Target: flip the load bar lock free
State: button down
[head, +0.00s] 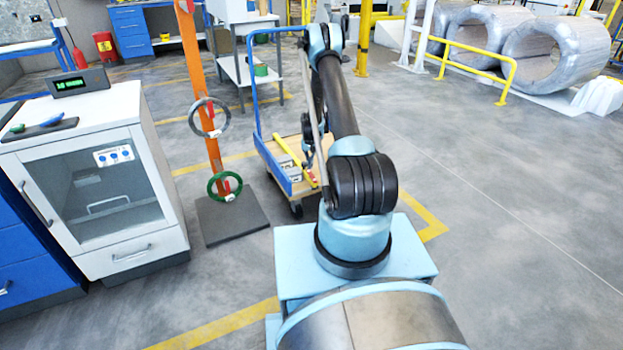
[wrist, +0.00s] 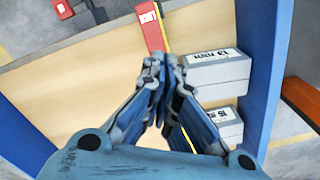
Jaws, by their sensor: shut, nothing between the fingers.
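The yellow load bar (head: 289,152) lies across the cart in the head view. In the wrist view a red lock piece with a white label (wrist: 152,30) lies along the yellow bar, at the top centre just beyond my fingertips. My gripper (wrist: 156,75) is shut and empty, pointing at the near end of the red piece. I cannot tell whether the fingertips touch it. The gripper hides much of the bar below. In the head view my gripper (head: 308,158) is down over the cart, small and partly hidden by my arm.
The cart (head: 270,162) has a wooden deck and blue sides. Grey boxes (wrist: 218,72) lie right of my fingers, close to the blue side wall (wrist: 264,60). An orange post with rings (head: 203,95) stands left of the cart. The floor to the right is clear.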

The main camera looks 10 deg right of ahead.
aim_at(310, 173)
jog(key=shift+f, duration=2)
dwell(1.6)
jog(key=shift+r, duration=3.5)
